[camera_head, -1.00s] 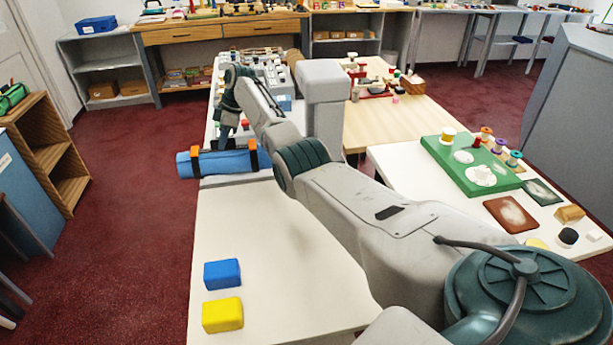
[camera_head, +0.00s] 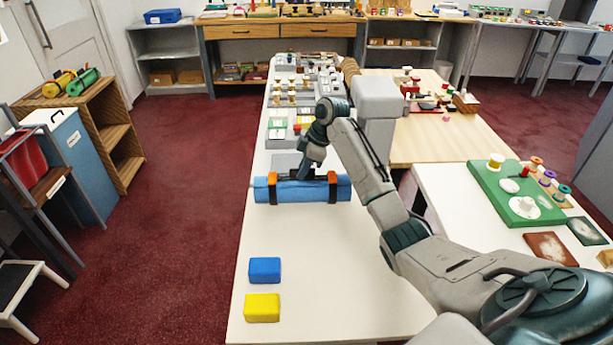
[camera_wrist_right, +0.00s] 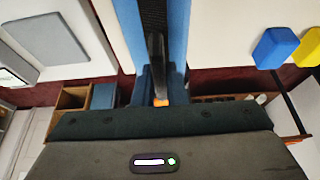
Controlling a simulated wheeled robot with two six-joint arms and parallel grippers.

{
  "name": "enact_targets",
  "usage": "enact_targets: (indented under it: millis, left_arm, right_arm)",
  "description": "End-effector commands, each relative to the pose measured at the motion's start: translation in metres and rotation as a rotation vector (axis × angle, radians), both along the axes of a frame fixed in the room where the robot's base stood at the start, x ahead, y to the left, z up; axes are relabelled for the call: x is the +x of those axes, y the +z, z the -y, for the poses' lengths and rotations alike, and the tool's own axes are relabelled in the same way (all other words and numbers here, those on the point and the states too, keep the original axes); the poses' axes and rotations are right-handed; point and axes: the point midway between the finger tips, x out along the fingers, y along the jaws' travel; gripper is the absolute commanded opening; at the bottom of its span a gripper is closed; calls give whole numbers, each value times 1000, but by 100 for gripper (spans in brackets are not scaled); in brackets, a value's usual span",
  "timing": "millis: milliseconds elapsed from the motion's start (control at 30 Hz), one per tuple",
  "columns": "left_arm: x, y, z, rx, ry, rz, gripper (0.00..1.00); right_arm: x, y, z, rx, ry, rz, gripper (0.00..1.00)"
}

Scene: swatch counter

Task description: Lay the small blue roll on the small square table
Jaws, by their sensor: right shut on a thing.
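A blue roll (camera_head: 290,192) with two black straps and orange buckles is held level across the long white counter (camera_head: 335,255). My right gripper (camera_head: 310,172) is shut on it at its middle, between the straps. The roll also fills the upper middle of the right wrist view (camera_wrist_right: 178,35), with a dark finger or strap across it. I cannot tell whether the roll touches the counter. A wood-topped table (camera_head: 445,145) and a white table (camera_head: 450,215) stand to the right; I cannot tell which is the small square table. My left gripper is not in view.
A blue block (camera_head: 265,270) and a yellow block (camera_head: 262,307) lie on the counter's near left. A grey square pad (camera_head: 284,160) lies behind the roll. Small items crowd the counter's far end. A green board (camera_head: 505,185) with spools lies on the white table. Red floor is open at left.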

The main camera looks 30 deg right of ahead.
Motion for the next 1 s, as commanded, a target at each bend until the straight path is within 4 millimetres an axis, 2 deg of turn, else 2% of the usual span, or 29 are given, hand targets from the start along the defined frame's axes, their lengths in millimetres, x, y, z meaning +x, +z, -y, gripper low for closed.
enact_targets:
  millis: [100,200,500,800,833,900,1000]
  left_arm:
    - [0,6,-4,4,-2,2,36]
    - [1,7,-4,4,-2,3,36]
    - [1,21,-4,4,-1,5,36]
    - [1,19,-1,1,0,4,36]
    - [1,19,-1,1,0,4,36]
    - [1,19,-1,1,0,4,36]
    - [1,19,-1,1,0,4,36]
  right_arm:
    - [-12,0,1,-1,0,0,0]
    - [-15,-1,1,1,1,1,0]
    - [-15,-34,1,1,0,-2,0]
    - [-15,-38,1,0,1,0,0]
    - [-15,-38,1,0,0,0,17]
    - [-15,-38,1,0,0,0,31]
    - [-15,-38,1,0,0,0,33]
